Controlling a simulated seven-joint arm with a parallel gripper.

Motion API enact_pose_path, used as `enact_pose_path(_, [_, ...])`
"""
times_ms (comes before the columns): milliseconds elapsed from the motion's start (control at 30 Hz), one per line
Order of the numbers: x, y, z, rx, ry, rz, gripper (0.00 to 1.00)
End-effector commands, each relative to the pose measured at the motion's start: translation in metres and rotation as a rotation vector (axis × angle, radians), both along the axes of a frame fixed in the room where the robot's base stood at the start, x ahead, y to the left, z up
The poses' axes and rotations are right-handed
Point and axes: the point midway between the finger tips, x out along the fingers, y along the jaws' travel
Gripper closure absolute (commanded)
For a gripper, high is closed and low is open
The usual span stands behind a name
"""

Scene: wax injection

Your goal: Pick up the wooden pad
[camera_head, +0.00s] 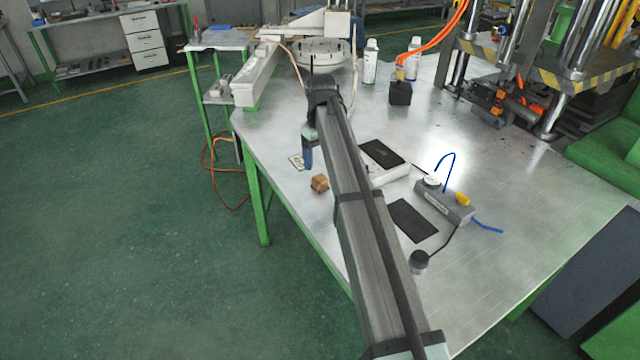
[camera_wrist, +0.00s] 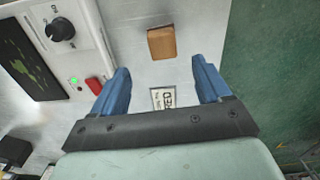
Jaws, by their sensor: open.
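The wooden pad (camera_head: 320,183) is a small brown block on the metal table, left of my arm in the head view. In the wrist view the wooden pad (camera_wrist: 161,42) lies ahead of my gripper, near the top middle. My gripper (camera_wrist: 161,78) has two blue fingers spread apart with nothing between them but table and a label. The fingertips are short of the pad in that view. In the head view my gripper (camera_head: 308,158) shows partly, above and left of the pad, with my arm hiding part of the table.
A white control box (camera_wrist: 85,40) with a knob and red switch is left of the pad. A white label (camera_wrist: 163,97) lies on the table (camera_head: 275,135). A black mat (camera_head: 412,220) and grey device (camera_head: 445,205) lie right of my arm. The table's edge is close to the pad.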

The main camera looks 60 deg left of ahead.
Motion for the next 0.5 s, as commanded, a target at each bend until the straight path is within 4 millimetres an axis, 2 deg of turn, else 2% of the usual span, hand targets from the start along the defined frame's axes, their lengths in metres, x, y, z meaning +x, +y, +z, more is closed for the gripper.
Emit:
enact_pose_path(100, [0.000,-0.001,-0.019,-0.002,0.001,0.000,0.23])
enact_pose_path(500, [-0.003,-0.004,-0.047,-0.001,0.001,-0.001,0.23])
